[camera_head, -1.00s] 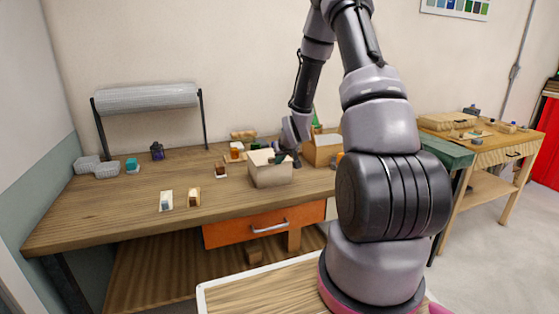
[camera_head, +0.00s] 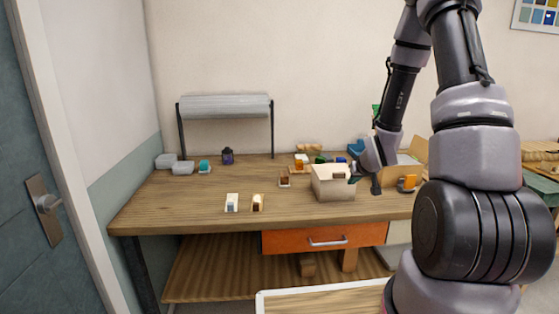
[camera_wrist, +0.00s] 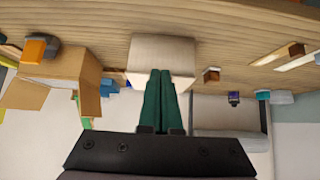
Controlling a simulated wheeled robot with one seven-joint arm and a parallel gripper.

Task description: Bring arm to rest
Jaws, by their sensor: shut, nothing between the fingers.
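My gripper (camera_head: 357,176) is at the end of my raised, bent arm, over the back right of the workbench (camera_head: 190,205). In the wrist view its two green fingers (camera_wrist: 160,85) lie side by side, shut, with nothing seen between them. They point at a pale box (camera_wrist: 162,52), which is also in the head view (camera_head: 333,188), just left of the gripper. Whether the fingertips touch the box I cannot tell. I make out no glass rods.
An open cardboard box (camera_head: 408,175) stands right of my gripper. Small blocks (camera_head: 257,203), a purple jar (camera_head: 227,156) and clear trays (camera_head: 182,167) stand on the bench. A roll on a stand (camera_head: 225,107) is behind. A door (camera_head: 30,180) is at left.

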